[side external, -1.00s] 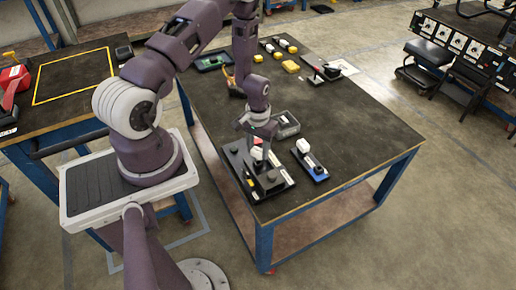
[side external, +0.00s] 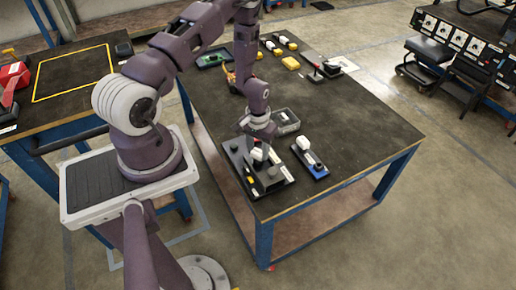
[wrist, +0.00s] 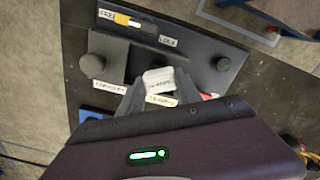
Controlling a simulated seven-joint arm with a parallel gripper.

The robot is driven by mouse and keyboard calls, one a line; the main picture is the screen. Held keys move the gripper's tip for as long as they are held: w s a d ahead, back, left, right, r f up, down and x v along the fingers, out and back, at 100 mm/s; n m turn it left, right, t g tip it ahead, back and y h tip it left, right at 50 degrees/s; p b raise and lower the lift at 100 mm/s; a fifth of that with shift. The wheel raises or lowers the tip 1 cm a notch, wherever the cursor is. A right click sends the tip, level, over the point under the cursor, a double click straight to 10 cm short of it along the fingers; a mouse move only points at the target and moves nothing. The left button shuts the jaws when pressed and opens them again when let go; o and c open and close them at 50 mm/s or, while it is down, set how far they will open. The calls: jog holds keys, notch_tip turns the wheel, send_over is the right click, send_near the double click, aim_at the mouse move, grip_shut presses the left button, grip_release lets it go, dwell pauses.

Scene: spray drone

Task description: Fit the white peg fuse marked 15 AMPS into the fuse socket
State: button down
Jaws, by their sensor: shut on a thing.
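The white peg fuse (wrist: 159,80) is between the fingertips of my gripper (wrist: 155,92) in the wrist view, with print on its top too small to read. In the side external view the fuse (side external: 259,154) shows as a white block under my gripper (side external: 260,142), over the dark fixture board (side external: 240,160). My gripper is shut on it. The fuse socket is hidden under the fuse and fingers, and I cannot tell whether the fuse is seated in it.
The board carries two round knobs (wrist: 93,66) (wrist: 223,64) and a yellow slider (wrist: 128,20). The table's right side is clear.

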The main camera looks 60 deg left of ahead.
aim_at(258, 152)
jog(key=shift+f, duration=0.55)
jog(key=c, duration=0.7)
grip_release()
jog(key=shift+c, duration=0.2)
notch_tip(258, 152, up, 7)
jog(key=shift+r, duration=0.1)
